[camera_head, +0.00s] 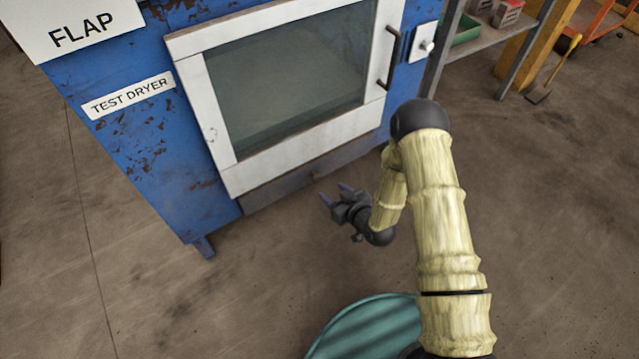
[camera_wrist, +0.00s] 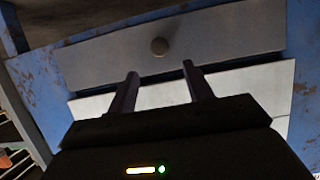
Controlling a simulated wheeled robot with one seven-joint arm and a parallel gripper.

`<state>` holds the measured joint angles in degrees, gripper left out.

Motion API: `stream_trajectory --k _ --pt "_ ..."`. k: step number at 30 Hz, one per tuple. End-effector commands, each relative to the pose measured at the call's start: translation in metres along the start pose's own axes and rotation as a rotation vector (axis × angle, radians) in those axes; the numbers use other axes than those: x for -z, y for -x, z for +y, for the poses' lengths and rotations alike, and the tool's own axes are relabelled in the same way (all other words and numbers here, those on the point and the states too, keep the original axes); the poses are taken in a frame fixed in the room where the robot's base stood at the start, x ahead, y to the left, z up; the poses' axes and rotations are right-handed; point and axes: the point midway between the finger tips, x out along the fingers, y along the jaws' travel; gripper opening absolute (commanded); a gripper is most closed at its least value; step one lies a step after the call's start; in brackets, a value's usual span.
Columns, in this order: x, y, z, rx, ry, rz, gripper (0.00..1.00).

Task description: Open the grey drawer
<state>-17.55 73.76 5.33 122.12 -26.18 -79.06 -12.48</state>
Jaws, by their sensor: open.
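The grey drawer (camera_head: 290,188) is a low panel under the white-framed glass door of the blue test dryer. In the wrist view the grey drawer (camera_wrist: 215,38) spans the upper part, with a round brownish knob (camera_wrist: 160,46) near its middle. The drawer looks shut. My gripper (camera_head: 338,193) is in front of the drawer, close to the knob (camera_head: 316,176). In the wrist view my gripper's two fingers (camera_wrist: 158,75) are apart and empty, pointing toward the knob, which appears just beyond the gap between their tips.
The dryer's white door (camera_head: 285,166) with a dark handle (camera_head: 390,58) is above the drawer. A shelf (camera_head: 495,38) with a green tray and boxes stands at the right. A yellow-handled tool (camera_head: 555,70) is farther right. The floor in front of the dryer is open.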

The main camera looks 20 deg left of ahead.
Motion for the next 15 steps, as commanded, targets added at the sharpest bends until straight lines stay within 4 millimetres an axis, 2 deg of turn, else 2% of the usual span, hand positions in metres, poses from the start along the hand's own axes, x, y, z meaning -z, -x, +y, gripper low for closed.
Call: stream_trajectory --k 1,9,15 --pt "-0.003 -0.011 0.000 0.000 0.002 0.003 0.51" --pt "-0.003 -0.059 0.000 0.001 0.003 0.003 0.51" --pt "-0.002 -0.086 0.000 0.000 0.001 0.002 0.51"
